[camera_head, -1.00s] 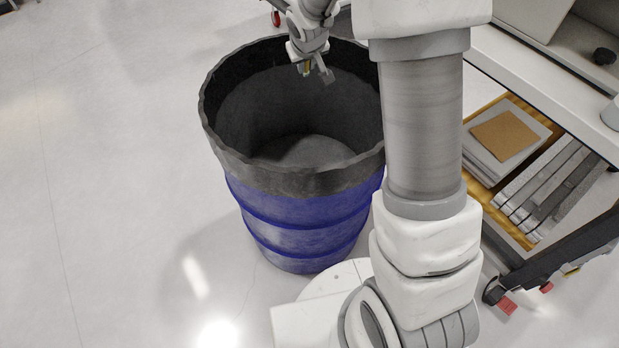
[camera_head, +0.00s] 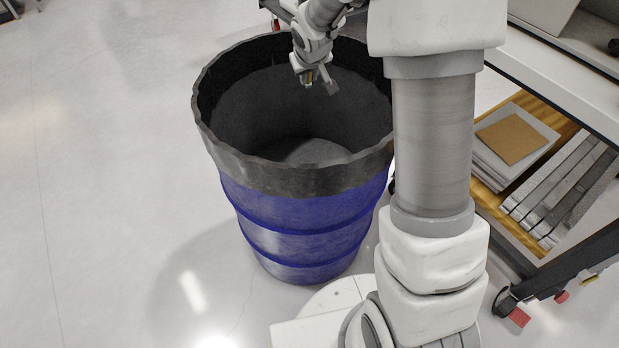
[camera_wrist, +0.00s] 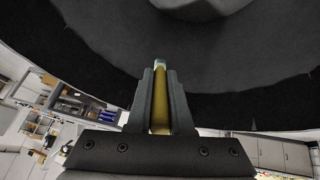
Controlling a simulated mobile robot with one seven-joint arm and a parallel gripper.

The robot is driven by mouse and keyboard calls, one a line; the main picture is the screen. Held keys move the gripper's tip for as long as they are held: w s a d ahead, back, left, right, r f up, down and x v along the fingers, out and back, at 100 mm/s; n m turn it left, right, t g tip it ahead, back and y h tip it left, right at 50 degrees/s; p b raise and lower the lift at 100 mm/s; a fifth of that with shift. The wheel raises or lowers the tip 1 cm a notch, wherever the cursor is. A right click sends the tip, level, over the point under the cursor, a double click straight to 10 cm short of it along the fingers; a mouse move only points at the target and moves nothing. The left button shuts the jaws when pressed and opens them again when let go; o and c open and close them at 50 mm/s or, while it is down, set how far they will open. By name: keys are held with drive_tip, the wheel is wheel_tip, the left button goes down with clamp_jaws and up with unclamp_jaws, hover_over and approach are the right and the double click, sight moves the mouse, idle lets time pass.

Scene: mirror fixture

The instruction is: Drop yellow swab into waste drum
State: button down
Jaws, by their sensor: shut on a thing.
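The waste drum (camera_head: 300,225) is an open-topped blue drum with a dark grey rim and a black inside; it stands upright on the floor left of my arm. My gripper (camera_head: 320,84) hangs over the far part of the drum's mouth. In the wrist view, my gripper (camera_wrist: 160,95) is shut on the yellow swab (camera_wrist: 160,105), which is upright between the fingers. Only a small bit of the swab shows in the head view (camera_head: 308,79). The drum's dark inside (camera_wrist: 110,40) fills the upper wrist view. The drum's floor looks bare.
A wheeled cart (camera_head: 560,85) stands at the right, its lower shelf holding trays with a brown board (camera_head: 510,138) and several grey bars (camera_head: 562,190). The floor (camera_head: 90,180) left of the drum is clear.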

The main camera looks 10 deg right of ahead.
drive_tip(key=shift+f, duration=0.1)
drive_tip(key=c, duration=0.7)
unclamp_jaws()
drive_tip(key=shift+c, duration=0.2)
drive_tip(key=p+v, duration=0.4)
drive_tip(key=v, duration=1.3)
drive_tip(key=shift+s+p, duration=0.15)
drive_tip(key=shift+p, duration=0.2)
drive_tip(key=shift+a, duration=0.1)
